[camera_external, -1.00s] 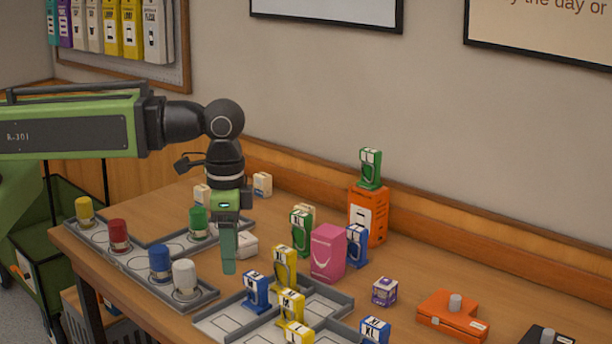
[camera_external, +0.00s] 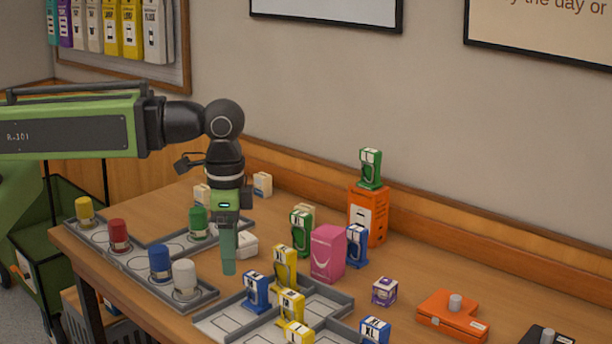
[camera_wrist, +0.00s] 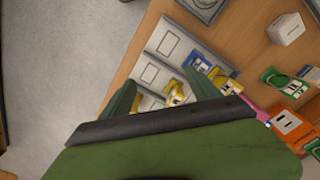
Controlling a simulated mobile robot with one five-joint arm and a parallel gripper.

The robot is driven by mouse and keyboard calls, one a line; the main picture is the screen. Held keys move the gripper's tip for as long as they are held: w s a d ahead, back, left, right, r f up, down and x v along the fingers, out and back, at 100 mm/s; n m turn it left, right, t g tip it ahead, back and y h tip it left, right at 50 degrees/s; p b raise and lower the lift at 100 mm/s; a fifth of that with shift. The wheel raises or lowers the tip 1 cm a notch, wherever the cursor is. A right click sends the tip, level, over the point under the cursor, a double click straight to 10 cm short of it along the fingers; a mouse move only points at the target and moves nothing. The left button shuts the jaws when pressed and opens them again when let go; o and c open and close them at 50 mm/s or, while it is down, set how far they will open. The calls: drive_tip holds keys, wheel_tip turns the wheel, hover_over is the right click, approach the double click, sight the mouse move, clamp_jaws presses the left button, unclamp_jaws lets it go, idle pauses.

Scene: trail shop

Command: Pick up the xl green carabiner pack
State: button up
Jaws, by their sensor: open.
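A green carabiner pack (camera_external: 301,234) with a white label that seems to read XL stands upright on the table, left of the pink box. It also shows at the right of the wrist view (camera_wrist: 275,80). Another green pack (camera_external: 370,167) stands on top of the orange box; its label is too small to read surely. My gripper (camera_external: 229,268) points down, open and empty, to the left of the XL green pack and apart from it. In the wrist view its two fingers (camera_wrist: 160,76) stand apart with nothing held between them.
The pink box (camera_external: 328,253), orange box (camera_external: 366,214) and a blue pack (camera_external: 357,246) stand close to the XL green pack. A grey divided tray (camera_external: 222,322) with blue and yellow packs is in front. A white box (camera_external: 246,244) stands near my gripper.

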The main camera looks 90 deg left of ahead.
drive_tip(key=w+a+n, duration=0.4)
drive_tip(key=w, duration=0.6)
wheel_tip(320, 180, up, 4)
drive_tip(key=n+p, duration=0.4)
drive_tip(key=n, duration=0.2)
hover_over(301, 230)
drive_tip(key=a, duration=0.2)
wheel_tip(301, 230, down, 18)
drive_tip(key=b, duration=1.8)
drive_tip(key=shift+d, duration=0.1)
drive_tip(key=shift+r, duration=0.15)
drive_tip(key=shift+c, duration=0.4)
